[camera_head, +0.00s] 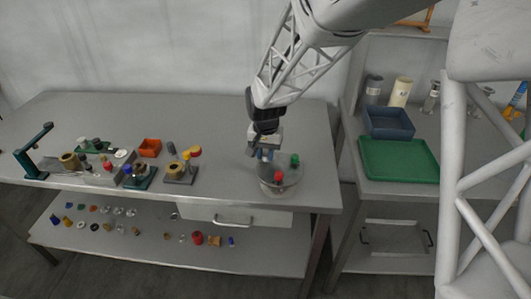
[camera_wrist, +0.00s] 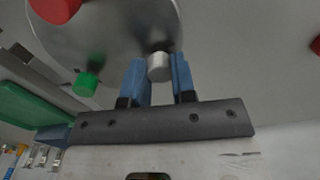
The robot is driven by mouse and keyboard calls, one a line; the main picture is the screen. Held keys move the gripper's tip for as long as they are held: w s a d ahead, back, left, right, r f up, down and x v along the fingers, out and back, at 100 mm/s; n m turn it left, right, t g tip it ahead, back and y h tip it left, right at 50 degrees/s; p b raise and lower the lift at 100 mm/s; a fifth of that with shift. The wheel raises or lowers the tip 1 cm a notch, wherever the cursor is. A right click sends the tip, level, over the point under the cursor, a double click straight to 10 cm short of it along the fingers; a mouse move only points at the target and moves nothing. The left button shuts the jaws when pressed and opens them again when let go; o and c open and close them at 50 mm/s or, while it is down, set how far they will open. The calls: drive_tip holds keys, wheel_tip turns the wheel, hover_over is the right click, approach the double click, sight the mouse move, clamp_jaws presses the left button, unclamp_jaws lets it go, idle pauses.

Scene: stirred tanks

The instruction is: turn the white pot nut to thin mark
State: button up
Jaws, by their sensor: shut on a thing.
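The stirred tank is a round grey metal pot (camera_head: 268,188) near the right front of the long table. Its lid (camera_wrist: 108,40) fills the upper left of the wrist view. A white pot nut (camera_wrist: 159,68) sits near the lid's edge. My gripper (camera_wrist: 160,80) has its two blue fingers on either side of this nut and is shut on it. In the head view my gripper (camera_head: 265,154) reaches down over the back of the pot and hides the nut. A red knob (camera_head: 278,176) and a green knob (camera_head: 295,159) also stand on the lid. No thin mark can be made out.
Left of the pot stand a yellow-topped fixture (camera_head: 188,160), an orange box (camera_head: 150,147) and a green stand (camera_head: 38,150). Small parts lie on the lower shelf (camera_head: 150,240). A green tray (camera_head: 398,160) and a blue bin (camera_head: 388,122) occupy the right table.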

sight(266, 154)
drive_tip(key=shift+m, duration=0.8)
drive_tip(key=shift+r, duration=0.1)
drive_tip(key=o, duration=0.9)
drive_tip(key=shift+r, duration=3.85)
drive_tip(key=shift+d, duration=0.1)
